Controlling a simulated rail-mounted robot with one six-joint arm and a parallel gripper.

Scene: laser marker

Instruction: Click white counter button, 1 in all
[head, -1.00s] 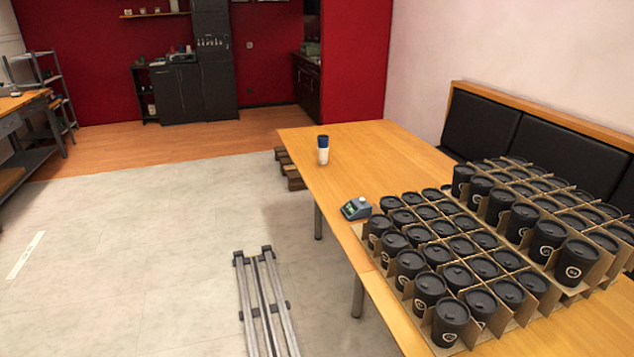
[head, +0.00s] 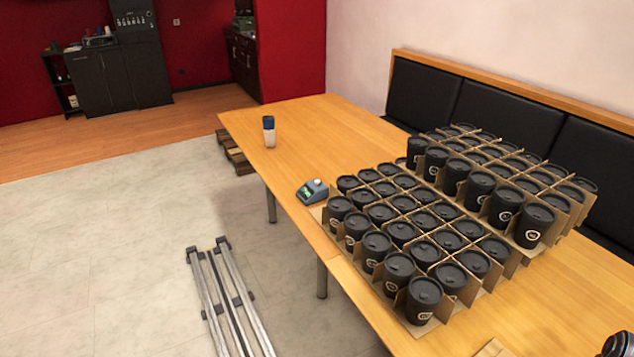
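A small grey counter (head: 312,191) with a green display sits on the wooden table, near its left edge and beside the nearer block of black cups. The counter is small in the head view, and I cannot clearly make out its white button. My gripper is not in view, so I cannot tell its state or its distance from the counter.
Black lidded cups (head: 401,265) stand in cardboard dividers right of the counter. Grey rails (head: 228,300) lie on the floor, lower left.

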